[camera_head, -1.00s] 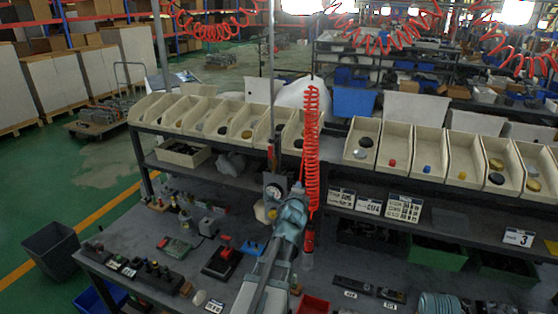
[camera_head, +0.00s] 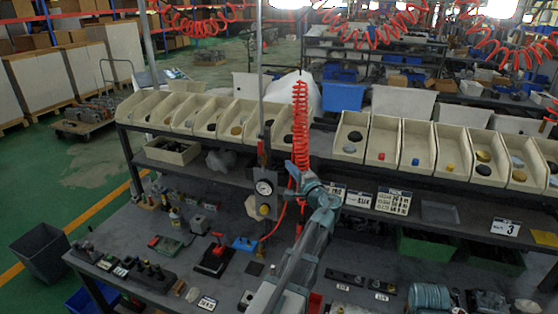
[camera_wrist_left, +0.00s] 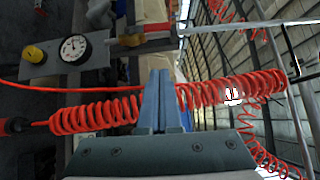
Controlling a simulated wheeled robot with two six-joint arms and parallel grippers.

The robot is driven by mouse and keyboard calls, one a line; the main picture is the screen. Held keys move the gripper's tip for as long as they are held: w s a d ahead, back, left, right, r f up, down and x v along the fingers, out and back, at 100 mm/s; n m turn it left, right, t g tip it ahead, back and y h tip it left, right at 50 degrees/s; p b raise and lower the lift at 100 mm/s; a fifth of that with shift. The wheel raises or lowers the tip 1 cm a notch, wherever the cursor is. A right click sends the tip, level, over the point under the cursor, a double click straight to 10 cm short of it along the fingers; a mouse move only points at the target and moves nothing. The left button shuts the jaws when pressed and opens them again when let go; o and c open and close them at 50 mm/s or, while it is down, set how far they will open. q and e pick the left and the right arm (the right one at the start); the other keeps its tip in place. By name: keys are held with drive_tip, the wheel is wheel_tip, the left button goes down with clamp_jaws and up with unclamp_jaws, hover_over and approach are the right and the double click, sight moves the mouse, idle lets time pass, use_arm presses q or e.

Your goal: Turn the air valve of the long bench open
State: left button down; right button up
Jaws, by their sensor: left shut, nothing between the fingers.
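The air unit of the long bench (camera_head: 400,243) hangs on a grey upright. It has a round white pressure gauge (camera_head: 264,188) and a yellow knob (camera_head: 264,210) below. A red handle-like part (camera_head: 268,133), likely the valve lever, runs along the pipe above the gauge. In the left wrist view the gauge (camera_wrist_left: 74,47) and knob (camera_wrist_left: 33,54) lie at upper left, with a red part (camera_wrist_left: 158,28) on the pipe to their right. My left gripper (camera_head: 304,170) is shut and empty, right of the gauge, by the coiled red hose (camera_wrist_left: 95,113). My right gripper is out of view.
The coiled red hose (camera_head: 300,120) hangs close to my left gripper. Cream bins (camera_head: 350,135) line the shelf behind. Tools and parts such as a black-and-red device (camera_head: 214,258) lie on the bench top. The space left of the gauge is fairly open.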

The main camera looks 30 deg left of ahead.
use_arm(q)
approach(265, 150)
wheel_tip(265, 150, up, 3)
drive_tip(key=w, duration=0.1)
drive_tip(key=shift+s+a, duration=0.2)
drive_tip(key=shift+a, duration=1.65)
drive_tip(key=shift+r, duration=0.1)
drive_tip(key=shift+s+a+r+p, duration=0.15)
drive_tip(key=shift+a+p, duration=0.2)
drive_tip(key=shift+a, duration=0.1)
